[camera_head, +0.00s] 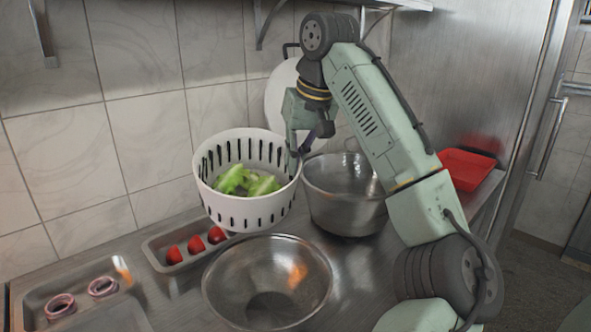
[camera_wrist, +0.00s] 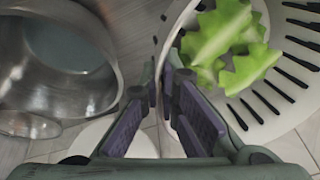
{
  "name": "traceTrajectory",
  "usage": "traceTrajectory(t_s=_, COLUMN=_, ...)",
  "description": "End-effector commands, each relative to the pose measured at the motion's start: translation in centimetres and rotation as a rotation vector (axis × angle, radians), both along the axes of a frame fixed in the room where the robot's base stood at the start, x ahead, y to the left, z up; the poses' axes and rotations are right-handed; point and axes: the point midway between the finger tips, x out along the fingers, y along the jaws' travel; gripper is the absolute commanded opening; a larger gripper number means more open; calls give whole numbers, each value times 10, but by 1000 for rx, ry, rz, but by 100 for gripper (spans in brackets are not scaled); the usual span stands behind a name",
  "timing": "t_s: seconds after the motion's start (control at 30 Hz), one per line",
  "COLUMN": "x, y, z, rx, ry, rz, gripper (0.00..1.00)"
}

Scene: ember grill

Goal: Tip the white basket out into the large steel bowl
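The white basket (camera_head: 247,207) is slotted and holds green lettuce (camera_head: 246,181). It stands nearly upright left of the deep steel bowl, partly hiding the tomato tray; whether it is clear of the counter is hard to tell. My gripper (camera_head: 297,152) is at its right rim. In the wrist view my fingers (camera_wrist: 162,80) close around the basket wall (camera_wrist: 268,108), with the lettuce (camera_wrist: 232,42) inside. Two steel bowls show: a deep one (camera_head: 345,212) right of the basket and a wide one (camera_head: 267,306) in front. Both look empty. The deep one appears in the wrist view (camera_wrist: 105,92).
A steel tray (camera_head: 158,258) with red tomato pieces lies below the basket. Another tray (camera_head: 75,279) with onion rings is at the left. A red container (camera_head: 465,168) stands at the right. The tiled wall (camera_head: 150,130) closes off the back.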

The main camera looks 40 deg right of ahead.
Motion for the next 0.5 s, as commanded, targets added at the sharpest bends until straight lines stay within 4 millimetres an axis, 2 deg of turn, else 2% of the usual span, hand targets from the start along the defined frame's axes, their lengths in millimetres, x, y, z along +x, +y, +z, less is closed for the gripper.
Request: traceTrajectory(t_s=0.5, x=-17, y=5, z=0, rx=-147, ry=-407, rz=-2, gripper=0)
